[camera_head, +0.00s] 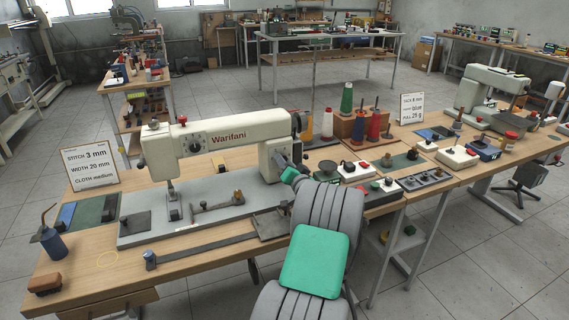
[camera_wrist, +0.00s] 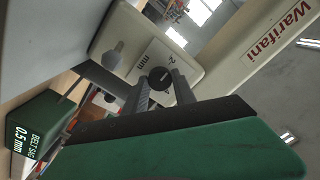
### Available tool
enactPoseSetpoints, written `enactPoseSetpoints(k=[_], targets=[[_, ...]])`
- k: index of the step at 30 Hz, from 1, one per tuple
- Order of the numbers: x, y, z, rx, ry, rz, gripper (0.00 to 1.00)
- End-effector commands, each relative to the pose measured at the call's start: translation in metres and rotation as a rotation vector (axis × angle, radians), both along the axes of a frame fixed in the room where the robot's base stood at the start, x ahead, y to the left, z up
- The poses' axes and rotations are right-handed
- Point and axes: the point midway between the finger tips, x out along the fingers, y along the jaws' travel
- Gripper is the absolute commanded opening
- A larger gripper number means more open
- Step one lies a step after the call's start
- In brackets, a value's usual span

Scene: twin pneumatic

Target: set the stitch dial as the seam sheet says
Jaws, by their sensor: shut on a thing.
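The cream sewing machine (camera_head: 225,140) marked "Warifani" stands on the long wooden table. The seam sheet (camera_head: 88,165) at the left reads STITCH 3 mm, WIDTH 20 mm, CLOTH medium. In the wrist view, a round black dial (camera_wrist: 160,79) sits on a cream plate with "mm" and a scale figure like "2" beside it. My gripper (camera_wrist: 160,87) has its two grey fingers on either side of this dial, shut on it. The dial's pointer is too small to read. In the head view my gripper (camera_head: 291,173) is at the machine's right end, and the dial is hidden there.
A green box (camera_wrist: 32,128) reading "BELT SAG 0.5 mm" is close by in the wrist view. Thread spools (camera_head: 347,98) and small boxes stand right of the machine. A second sheet (camera_head: 411,108) stands further right. A flat bar (camera_head: 200,249) lies along the table's front.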

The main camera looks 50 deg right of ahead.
Motion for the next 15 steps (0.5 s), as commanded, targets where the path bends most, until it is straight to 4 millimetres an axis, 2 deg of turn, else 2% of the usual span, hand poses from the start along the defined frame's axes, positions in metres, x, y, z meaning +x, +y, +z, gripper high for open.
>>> enactPoseSetpoints(k=[1, 4, 15], targets=[[0.0002, 0.0001, 0.0, 0.0, 0.0, 0.0, 0.09], [0.0002, 0.0002, 0.0001, 0.0, 0.0, 0.0, 0.0], [0.0002, 0.0002, 0.0001, 0.017, -0.011, 0.001, 0.0]])
